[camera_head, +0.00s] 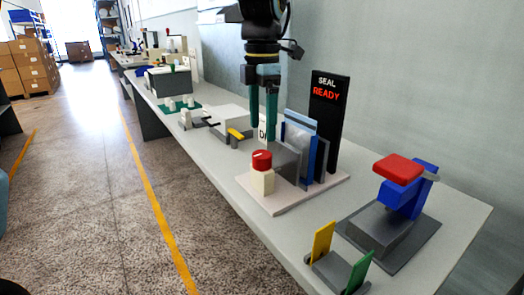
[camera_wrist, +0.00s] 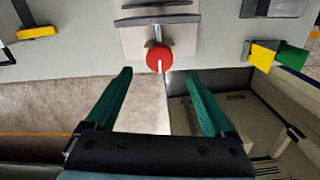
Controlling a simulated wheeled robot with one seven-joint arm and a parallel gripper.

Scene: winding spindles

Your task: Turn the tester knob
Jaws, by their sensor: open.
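My gripper (camera_head: 262,138) has two teal fingers, pointing down, and appears above the knob in the head view. In the wrist view my gripper (camera_wrist: 158,72) is open and empty, with the fingers apart. No contact with the knob shows.
A black sign (camera_head: 326,115) reading SEAL READY stands behind the knob, beside grey and blue upright plates. A blue device with a red pad (camera_head: 398,169) stands to the right. Yellow (camera_head: 322,242) and green (camera_head: 359,272) tabs stand near the table's front edge. A yellow-handled clamp (camera_head: 236,134) is left.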

